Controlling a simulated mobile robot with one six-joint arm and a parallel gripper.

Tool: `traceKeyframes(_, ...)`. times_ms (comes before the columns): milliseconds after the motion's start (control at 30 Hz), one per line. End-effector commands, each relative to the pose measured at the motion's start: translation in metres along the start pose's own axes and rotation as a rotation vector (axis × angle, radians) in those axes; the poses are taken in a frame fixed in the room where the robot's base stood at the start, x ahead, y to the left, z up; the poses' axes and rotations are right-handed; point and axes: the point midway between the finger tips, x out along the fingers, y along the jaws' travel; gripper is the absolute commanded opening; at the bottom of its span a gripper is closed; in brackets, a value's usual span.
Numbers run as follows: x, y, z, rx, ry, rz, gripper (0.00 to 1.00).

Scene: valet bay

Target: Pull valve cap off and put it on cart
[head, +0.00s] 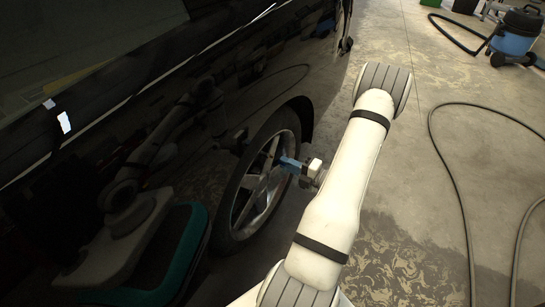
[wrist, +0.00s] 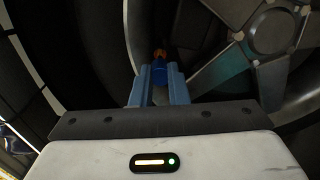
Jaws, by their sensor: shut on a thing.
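The valve cap (wrist: 160,73) is a small blue piece between the fingertips in the wrist view. My gripper (wrist: 160,80) is shut on it with two blue fingers. An orange-brown piece (wrist: 160,54), seemingly the valve stem end, shows just beyond the cap and in line with it. I cannot tell whether they still touch. In the head view my gripper (head: 286,163) reaches left to the spoked wheel (head: 263,190) of the black car. The cap is too small to make out there. I cannot make out the cart in either view.
The glossy black car body (head: 170,110) fills the left side and mirrors my arm. A dark hose (head: 446,165) lies looped on the concrete floor at right. A blue vacuum cleaner (head: 513,42) stands at the far right. Floor between car and hose is largely clear.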

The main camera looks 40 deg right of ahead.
Motion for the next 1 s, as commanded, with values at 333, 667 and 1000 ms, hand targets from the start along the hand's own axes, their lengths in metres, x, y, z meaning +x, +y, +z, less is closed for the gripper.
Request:
traceKeyframes(333,-0.014,0.0,0.0,0.0,-0.001,0.0,0.0)
traceKeyframes(667,-0.025,0.0,0.0,0.0,0.0,0.0,0.0)
traceKeyframes(1000,-0.024,0.0,-0.001,0.0,0.004,0.0,0.0)
